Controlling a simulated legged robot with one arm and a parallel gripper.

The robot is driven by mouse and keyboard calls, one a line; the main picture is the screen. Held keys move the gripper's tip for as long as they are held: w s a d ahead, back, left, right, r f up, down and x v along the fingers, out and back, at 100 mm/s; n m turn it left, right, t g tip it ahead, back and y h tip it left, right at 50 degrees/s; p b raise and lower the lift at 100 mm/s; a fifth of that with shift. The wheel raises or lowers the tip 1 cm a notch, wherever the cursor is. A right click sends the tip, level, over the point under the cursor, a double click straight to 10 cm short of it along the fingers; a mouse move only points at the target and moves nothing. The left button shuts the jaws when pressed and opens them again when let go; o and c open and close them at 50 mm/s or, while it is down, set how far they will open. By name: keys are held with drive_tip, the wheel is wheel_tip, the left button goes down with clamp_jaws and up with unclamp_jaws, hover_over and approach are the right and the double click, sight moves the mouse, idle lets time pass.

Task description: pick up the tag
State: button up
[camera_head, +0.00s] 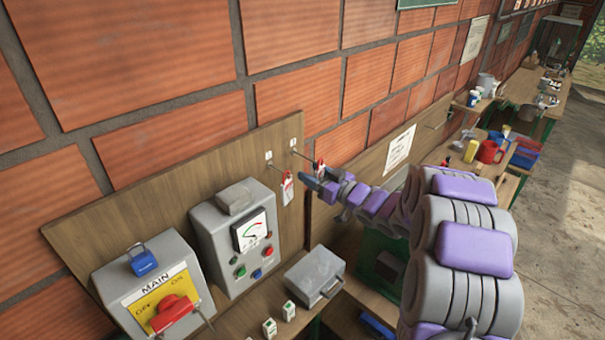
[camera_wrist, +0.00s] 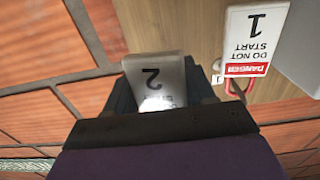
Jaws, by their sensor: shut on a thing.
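A white tag marked 2 (camera_wrist: 155,72) sits between the jaws of my gripper (camera_wrist: 160,92) in the wrist view, upside down there. My gripper (camera_head: 316,184) is shut on it. In the head view a small red-and-white part of this tag (camera_head: 319,165) shows just above my fingers, close to the tip of a wall hook (camera_head: 300,155). I cannot tell whether the tag still touches that hook. A second tag, marked 1 with a red DANGER band (camera_wrist: 255,42), hangs beside it; it also shows in the head view (camera_head: 287,190), left of my gripper.
A wooden board (camera_head: 130,195) on the brick wall backs the hooks. Below are a grey meter box (camera_head: 217,243), a MAIN switch box with a red handle (camera_head: 172,312) and a grey metal box (camera_head: 314,275).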

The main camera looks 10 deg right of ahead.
drive_tip(key=b+v, duration=0.2)
drive_tip(key=v, duration=1.3)
drive_tip(key=w+a+f+m+t+h+b, duration=0.1)
drive_tip(key=w+a+f+m+h+b, duration=0.1)
drive_tip(key=a+f+b, duration=0.3)
drive_tip(key=w+a+f+m+t+h+b, duration=0.1)
drive_tip(key=w+a+f+h+b, duration=0.2)
drive_tip(key=f+b, duration=0.9)
drive_tip(key=shift+w+a+m+t+b, duration=0.2)
drive_tip(key=shift+a+m+t+b, duration=0.15)
drive_tip(key=shift+a+b, duration=0.6)
drive_tip(key=shift+a, duration=0.1)
